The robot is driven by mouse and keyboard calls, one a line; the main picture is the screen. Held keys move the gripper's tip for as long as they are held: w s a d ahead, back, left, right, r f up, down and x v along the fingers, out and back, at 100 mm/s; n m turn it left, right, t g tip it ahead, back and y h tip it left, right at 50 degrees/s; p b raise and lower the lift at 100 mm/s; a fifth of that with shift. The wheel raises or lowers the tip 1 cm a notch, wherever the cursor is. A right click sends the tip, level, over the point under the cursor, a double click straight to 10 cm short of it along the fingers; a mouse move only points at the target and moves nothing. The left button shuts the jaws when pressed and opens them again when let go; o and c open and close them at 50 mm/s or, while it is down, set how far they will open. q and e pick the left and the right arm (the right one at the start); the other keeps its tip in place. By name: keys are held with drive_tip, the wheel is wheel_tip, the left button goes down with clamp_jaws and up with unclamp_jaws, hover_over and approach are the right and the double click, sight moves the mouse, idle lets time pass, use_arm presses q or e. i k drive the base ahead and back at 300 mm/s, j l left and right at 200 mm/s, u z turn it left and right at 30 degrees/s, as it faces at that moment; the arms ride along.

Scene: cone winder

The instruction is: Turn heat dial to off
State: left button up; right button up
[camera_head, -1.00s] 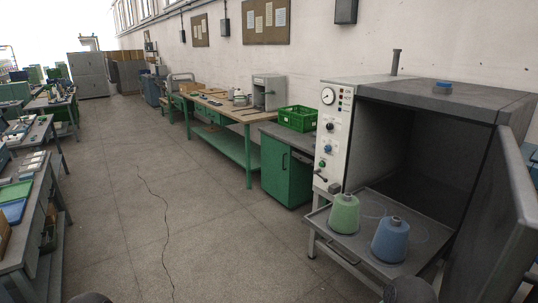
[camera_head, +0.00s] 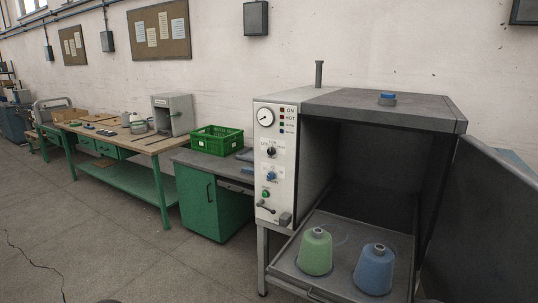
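The cream control panel (camera_head: 275,165) is on the left front of a grey oven-like cabinet (camera_head: 385,110). It carries a round gauge (camera_head: 265,117) at the top, a black knob (camera_head: 271,151) below it and a blue knob (camera_head: 271,175) lower down. A green button (camera_head: 265,193) and a lever (camera_head: 266,208) sit near the bottom. The small print beside the knobs is too small to read, so I cannot tell which knob is the heat dial or its setting. Neither gripper is clearly in view; only small dark parts of me show at the bottom edge.
The cabinet door (camera_head: 487,225) stands open to the right. A pulled-out tray (camera_head: 340,283) holds a green cone (camera_head: 316,254) and a blue cone (camera_head: 375,272). A green cabinet (camera_head: 208,203) and a green crate (camera_head: 215,140) are left of the panel.

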sight(271, 150)
drive_tip(key=i+j, duration=1.05)
drive_tip(key=i, duration=0.2)
